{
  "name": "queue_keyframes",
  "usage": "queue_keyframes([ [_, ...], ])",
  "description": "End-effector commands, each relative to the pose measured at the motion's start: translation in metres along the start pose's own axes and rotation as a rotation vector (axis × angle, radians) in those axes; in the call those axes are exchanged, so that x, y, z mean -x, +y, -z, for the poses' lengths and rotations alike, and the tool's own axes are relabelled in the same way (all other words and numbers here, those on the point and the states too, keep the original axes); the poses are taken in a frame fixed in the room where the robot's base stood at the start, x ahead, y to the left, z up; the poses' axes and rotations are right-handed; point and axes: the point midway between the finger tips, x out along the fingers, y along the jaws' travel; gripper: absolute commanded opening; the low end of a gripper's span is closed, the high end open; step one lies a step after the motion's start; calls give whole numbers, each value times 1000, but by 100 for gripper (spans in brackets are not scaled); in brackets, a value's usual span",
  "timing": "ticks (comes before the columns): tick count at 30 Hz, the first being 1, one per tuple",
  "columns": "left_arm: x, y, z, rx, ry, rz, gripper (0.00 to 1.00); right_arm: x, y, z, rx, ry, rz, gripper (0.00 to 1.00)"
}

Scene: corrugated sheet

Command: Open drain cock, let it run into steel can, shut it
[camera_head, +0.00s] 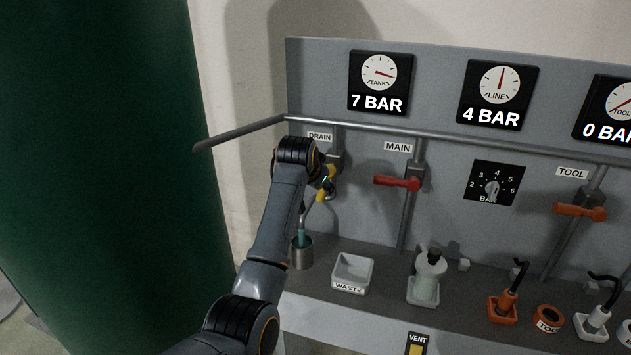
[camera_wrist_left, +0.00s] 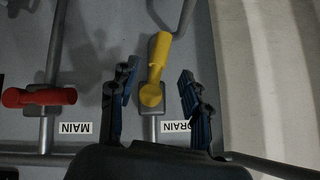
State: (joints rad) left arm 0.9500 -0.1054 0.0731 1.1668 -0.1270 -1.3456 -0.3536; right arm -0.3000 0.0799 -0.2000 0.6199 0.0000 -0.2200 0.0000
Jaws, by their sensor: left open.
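The yellow drain cock handle (camera_head: 328,185) is on the pipe under the DRAIN label (camera_head: 320,137), partly hidden by my left arm. In the left wrist view the yellow handle (camera_wrist_left: 158,62) lies nearly along its pipe, slightly tilted. My left gripper (camera_wrist_left: 158,88) is open, with one finger on each side of the handle and visible gaps to both. The steel can (camera_head: 300,257) stands on the ledge below the drain spout (camera_head: 303,215). A teal streak (camera_head: 301,239) shows between spout and can, apparently running liquid. The can's inside is mostly hidden. My right gripper is not in view.
A red MAIN lever (camera_head: 397,182) sits right of the drain, crosswise to its pipe. A long rail (camera_head: 440,136) crosses above the handles. A white WASTE tray (camera_head: 352,272) and a bottle (camera_head: 427,275) stand on the ledge right of the can.

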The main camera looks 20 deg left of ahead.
Motion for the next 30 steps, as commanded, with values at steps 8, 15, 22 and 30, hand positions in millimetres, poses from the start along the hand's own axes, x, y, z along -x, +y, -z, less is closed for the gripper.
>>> queue_keyframes([
  [8,26,0,0,0,0,-1,48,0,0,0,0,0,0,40],
  [15,28,0,0,0,-2,-1,48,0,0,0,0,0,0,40],
  [22,28,0,0,0,-1,-1,48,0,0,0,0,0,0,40],
  [30,28,0,0,1,-1,-1,48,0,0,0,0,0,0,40],
])
